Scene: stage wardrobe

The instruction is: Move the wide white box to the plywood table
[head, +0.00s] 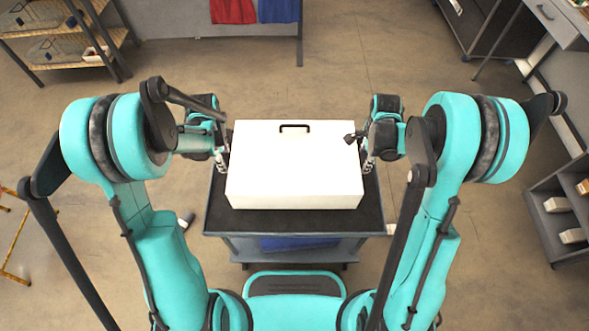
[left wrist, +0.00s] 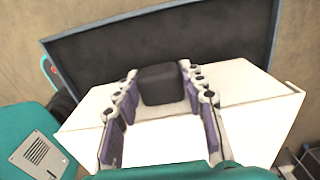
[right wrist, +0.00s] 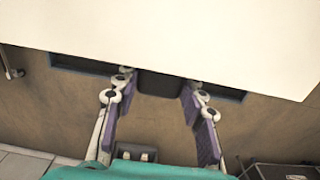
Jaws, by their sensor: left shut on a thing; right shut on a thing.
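The wide white box (head: 295,175) is over the dark top of a cart (head: 225,218); I cannot tell whether it rests on it or hangs just above. A black handle (head: 295,127) shows at its far edge. My left gripper (head: 222,160) is at the box's left side, shut on it, with a dark block (left wrist: 162,85) between the fingers in the left wrist view. My right gripper (head: 368,160) is shut at the right side, with a similar dark block (right wrist: 160,86) between its fingers. I cannot make out the plywood table with certainty.
A shelf rack (head: 65,45) stands at the upper left. Red and blue cloths (head: 255,10) hang at the back. A yellow frame (head: 12,240) is at the left edge. A grey shelf unit (head: 560,220) and a desk (head: 550,15) stand at the right. Floor beyond the cart is clear.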

